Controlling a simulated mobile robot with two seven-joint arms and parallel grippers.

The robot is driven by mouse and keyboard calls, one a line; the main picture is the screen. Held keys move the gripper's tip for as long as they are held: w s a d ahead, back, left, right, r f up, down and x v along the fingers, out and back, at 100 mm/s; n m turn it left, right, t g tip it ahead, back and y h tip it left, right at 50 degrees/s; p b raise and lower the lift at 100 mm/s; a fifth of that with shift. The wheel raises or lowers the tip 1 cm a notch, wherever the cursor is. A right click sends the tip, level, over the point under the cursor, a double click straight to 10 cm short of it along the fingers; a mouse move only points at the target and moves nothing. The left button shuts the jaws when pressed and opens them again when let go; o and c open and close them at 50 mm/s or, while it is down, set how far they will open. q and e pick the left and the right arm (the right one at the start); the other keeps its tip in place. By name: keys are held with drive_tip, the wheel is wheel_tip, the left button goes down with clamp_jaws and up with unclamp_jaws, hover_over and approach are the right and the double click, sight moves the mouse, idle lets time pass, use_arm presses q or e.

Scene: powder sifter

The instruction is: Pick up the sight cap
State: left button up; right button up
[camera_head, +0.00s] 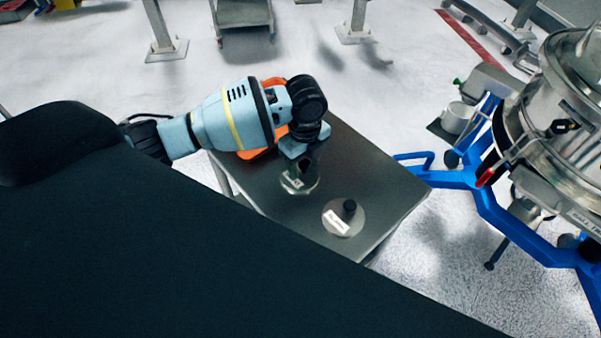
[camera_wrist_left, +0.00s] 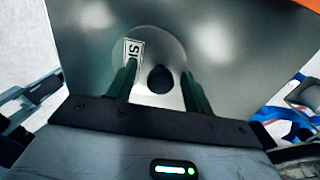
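The sight cap (camera_head: 296,185) is a flat, shiny round disc with a white label, lying on the dark metal table. In the left wrist view the cap (camera_wrist_left: 174,46) shows a label starting "SI" and a black knob (camera_wrist_left: 160,78) at its middle. My left gripper (camera_head: 302,168) is above this cap, pointing down. In the wrist view its two dark fingers (camera_wrist_left: 160,88) stand apart on either side of the knob, with gaps showing between. The gripper is open and empty. In the head view the gripper partly hides the cap and its knob. My right gripper is not in view.
A second labelled disc with a black knob (camera_head: 336,223) lies nearby on the table (camera_head: 385,190). An orange object (camera_head: 254,153) is behind my left arm on the table. A steel machine on a blue frame (camera_head: 490,205) stands at the right.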

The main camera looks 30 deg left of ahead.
sight(300, 163)
use_arm(q)
clamp_jaws()
drive_tip(key=shift+r, duration=0.1)
drive_tip(key=shift+r, duration=0.5)
drive_tip(key=shift+s+a+r, duration=0.2)
drive_tip(key=shift+r, duration=0.45)
drive_tip(key=shift+s+a+r, duration=0.15)
drive_tip(key=shift+a+r, duration=0.05)
drive_tip(key=shift+r, duration=0.4)
drive_tip(key=s+a+r, duration=0.1)
drive_tip(key=s+a, duration=0.9)
drive_tip(key=s, duration=0.1)
drive_tip(key=shift+r, duration=0.2)
